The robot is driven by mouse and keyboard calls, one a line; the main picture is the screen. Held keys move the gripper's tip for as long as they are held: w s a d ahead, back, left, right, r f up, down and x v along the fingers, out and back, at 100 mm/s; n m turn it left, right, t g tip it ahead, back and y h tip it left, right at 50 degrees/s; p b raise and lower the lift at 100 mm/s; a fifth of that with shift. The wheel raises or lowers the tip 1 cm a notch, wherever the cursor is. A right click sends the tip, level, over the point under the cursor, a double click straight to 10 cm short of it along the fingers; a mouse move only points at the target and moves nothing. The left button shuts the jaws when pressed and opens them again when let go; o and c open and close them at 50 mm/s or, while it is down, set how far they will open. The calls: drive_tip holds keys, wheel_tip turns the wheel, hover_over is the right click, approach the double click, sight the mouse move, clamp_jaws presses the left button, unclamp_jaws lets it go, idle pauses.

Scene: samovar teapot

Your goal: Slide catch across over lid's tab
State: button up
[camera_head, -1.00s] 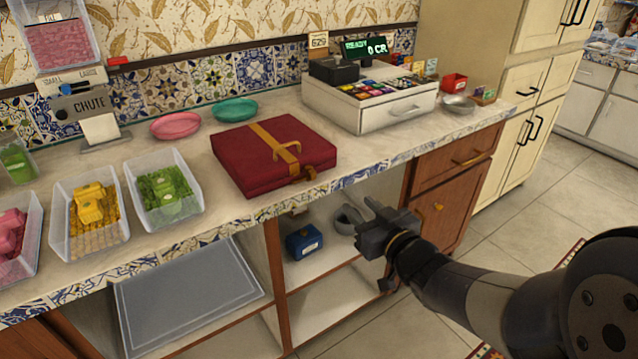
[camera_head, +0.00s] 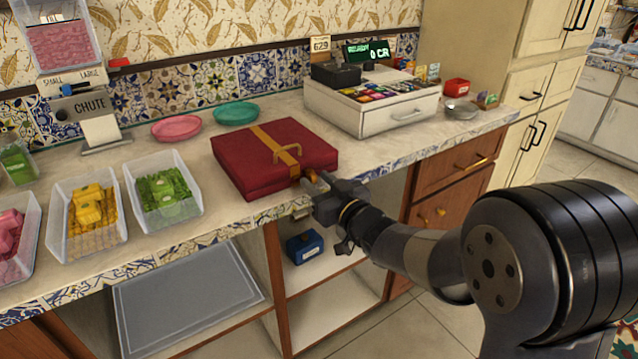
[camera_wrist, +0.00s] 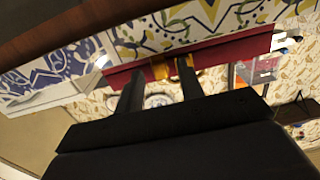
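A dark red case (camera_head: 250,165) lies closed on the counter, with a brass-yellow strap and a handle (camera_head: 287,153) on its lid. Brass metal of the catch and tab shows at its front edge (camera_head: 296,173), largely covered by my gripper (camera_head: 314,183). In the wrist view, my gripper (camera_wrist: 160,67) has two dark fingers, apart, reaching to the red case's front (camera_wrist: 225,50). Brass metal (camera_wrist: 161,70) shows between the fingers, and more of it beside the right finger. I cannot tell whether a finger touches it, nor how catch and tab lie.
The counter's patterned front edge (camera_head: 230,225) runs just below the case. A white drawer unit (camera_head: 400,115) stands behind right. Pink (camera_head: 177,127) and teal (camera_head: 236,112) plates lie behind, clear bins (camera_head: 90,250) stand left. A blue box (camera_head: 304,246) sits on the shelf below.

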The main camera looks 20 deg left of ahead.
drive_tip(key=shift+w+a, duration=0.1)
drive_tip(key=shift+c, duration=0.3)
clamp_jaws()
idle(0.4)
